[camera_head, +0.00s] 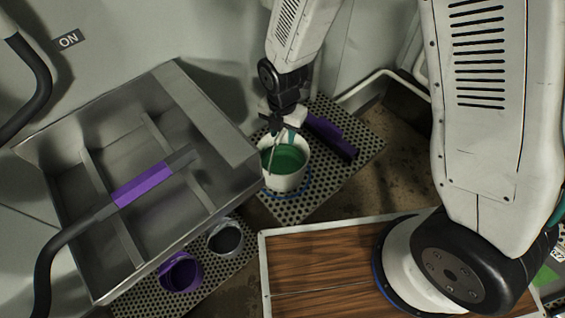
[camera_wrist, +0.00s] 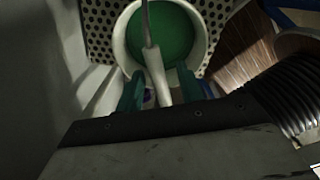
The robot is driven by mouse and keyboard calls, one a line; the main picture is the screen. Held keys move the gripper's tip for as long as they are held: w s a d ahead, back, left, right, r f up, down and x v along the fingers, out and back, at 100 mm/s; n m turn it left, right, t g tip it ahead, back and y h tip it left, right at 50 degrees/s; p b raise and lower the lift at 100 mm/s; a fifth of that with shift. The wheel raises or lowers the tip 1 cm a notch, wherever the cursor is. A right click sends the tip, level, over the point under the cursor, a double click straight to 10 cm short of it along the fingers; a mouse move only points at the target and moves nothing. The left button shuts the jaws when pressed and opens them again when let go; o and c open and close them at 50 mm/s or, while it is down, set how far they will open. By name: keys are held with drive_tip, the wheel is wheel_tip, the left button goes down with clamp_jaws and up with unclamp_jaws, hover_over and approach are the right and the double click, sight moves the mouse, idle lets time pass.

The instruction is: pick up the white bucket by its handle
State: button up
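The white bucket (camera_head: 294,181) stands upright on a perforated metal grating, with green inside it. It also shows in the wrist view (camera_wrist: 118,45), below my gripper. Its handle stands raised: a thin grey wire (camera_wrist: 147,25) leads to a white grip (camera_wrist: 158,80). My gripper (camera_head: 284,124) is directly above the bucket. In the wrist view its two green fingers (camera_wrist: 160,92) are apart, one on each side of the white grip, with small gaps visible. Whether either finger touches the grip lower down is hidden.
A steel divided basket (camera_head: 150,235) with a purple-gripped handle (camera_head: 142,185) is at left. A purple cup (camera_head: 181,272) and a grey cup (camera_head: 225,237) stand below it. A purple block (camera_head: 331,137) lies right of the bucket. A wooden-topped surface (camera_head: 320,260) is in front.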

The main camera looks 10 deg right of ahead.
drive_tip(key=shift+c, duration=0.3)
clamp_jaws()
drive_tip(key=shift+r, duration=0.1)
idle(1.0)
